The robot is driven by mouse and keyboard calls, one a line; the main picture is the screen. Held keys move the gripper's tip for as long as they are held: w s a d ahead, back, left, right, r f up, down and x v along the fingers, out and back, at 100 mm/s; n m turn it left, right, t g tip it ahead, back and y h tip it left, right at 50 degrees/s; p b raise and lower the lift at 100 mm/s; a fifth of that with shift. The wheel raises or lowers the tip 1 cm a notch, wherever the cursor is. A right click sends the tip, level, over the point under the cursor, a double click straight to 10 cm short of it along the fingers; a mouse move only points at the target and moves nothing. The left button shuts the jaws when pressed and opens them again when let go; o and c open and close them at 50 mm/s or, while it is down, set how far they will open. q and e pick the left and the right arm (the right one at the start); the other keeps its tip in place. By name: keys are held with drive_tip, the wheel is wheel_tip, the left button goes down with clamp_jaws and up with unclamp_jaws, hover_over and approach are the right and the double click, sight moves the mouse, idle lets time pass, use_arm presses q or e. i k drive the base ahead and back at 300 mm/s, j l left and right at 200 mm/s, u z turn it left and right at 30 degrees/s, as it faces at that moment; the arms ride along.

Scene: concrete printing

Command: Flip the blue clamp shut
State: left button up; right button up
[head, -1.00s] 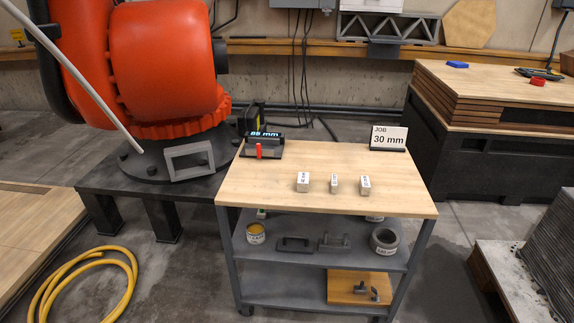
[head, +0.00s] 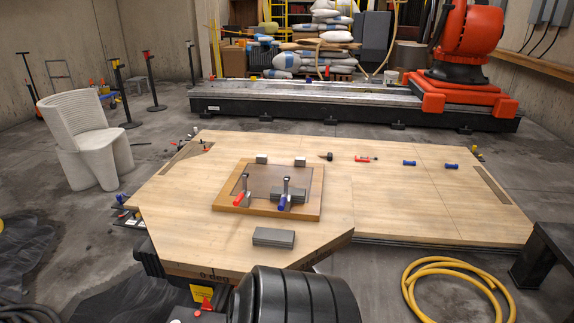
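The blue clamp (head: 283,202) is small in the head view, on the right front part of a wood-framed board (head: 264,209) lying on the large wooden table. Its blue handle is low at the front, and a dark, light-tipped bar stands upright above it. A grey block (head: 296,195) is right beside it; I cannot tell whether they touch. A similar red clamp (head: 240,199) stands at the board's left side, also with an upright bar. Neither of my grippers is in view.
The large wooden table (head: 400,205) has loose grey blocks (head: 273,237), a red-handled tool (head: 366,159) and blue-handled items (head: 409,163). A black ribbed cylinder (head: 295,297) fills the bottom centre. A yellow hose (head: 455,265) lies on the floor at right.

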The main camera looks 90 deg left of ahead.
sight(282, 201)
drive_tip(key=u, duration=0.45)
drive_tip(key=l+u, duration=0.1)
drive_tip(key=u, duration=0.4)
drive_tip(key=k+u, duration=0.1)
drive_tip(key=u, duration=1.3)
drive_tip(key=k, duration=0.05)
